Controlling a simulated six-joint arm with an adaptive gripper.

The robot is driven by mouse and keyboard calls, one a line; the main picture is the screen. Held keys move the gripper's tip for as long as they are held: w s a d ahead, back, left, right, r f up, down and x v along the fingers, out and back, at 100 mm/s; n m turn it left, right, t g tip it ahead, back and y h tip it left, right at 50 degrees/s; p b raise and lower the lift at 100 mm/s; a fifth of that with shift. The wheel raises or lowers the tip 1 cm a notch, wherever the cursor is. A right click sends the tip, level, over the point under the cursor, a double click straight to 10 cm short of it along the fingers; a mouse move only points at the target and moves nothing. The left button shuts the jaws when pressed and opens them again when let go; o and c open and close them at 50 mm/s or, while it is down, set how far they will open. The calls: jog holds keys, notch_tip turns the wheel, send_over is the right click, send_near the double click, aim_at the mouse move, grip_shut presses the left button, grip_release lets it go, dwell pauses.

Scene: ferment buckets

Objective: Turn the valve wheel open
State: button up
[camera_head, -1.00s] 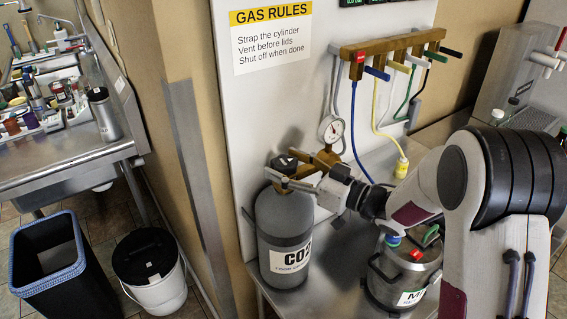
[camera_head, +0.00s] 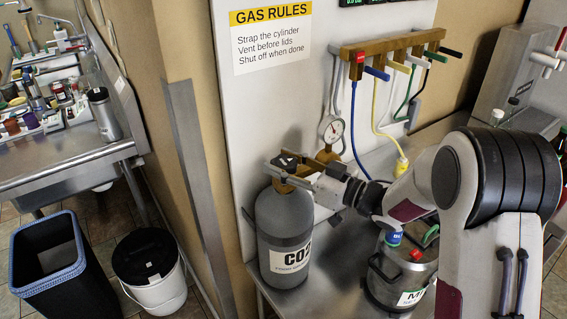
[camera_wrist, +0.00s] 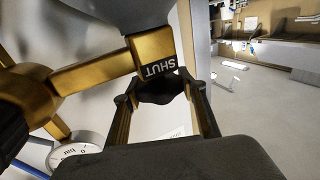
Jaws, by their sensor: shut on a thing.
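The grey CO2 cylinder (camera_head: 285,224) stands upright at the left end of the metal bench, with a brass valve on top. The black valve wheel (camera_head: 284,163) sits at the top of that valve, partly hidden by my gripper (camera_head: 282,174). My gripper reaches in from the right and is shut on the wheel. In the wrist view the dark wheel (camera_wrist: 160,90) lies between my fingertips (camera_wrist: 158,84). Beside it is the brass valve body (camera_wrist: 150,48), with a black label reading "SHUT" (camera_wrist: 160,67).
A pressure gauge (camera_head: 331,129) stands just behind the valve, near my gripper. A metal keg (camera_head: 400,275) stands right of the cylinder, under my arm. A wall manifold (camera_head: 395,45) with hanging hoses is above. A white bucket (camera_head: 158,294) and dark bin (camera_head: 50,265) stand left on the floor.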

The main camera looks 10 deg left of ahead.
jog(key=shift+n+g+y, duration=0.4)
jog(key=shift+n+g, duration=0.2)
jog(key=shift+g, duration=0.5)
jog(key=o, duration=1.1)
jog(key=shift+v, duration=6)
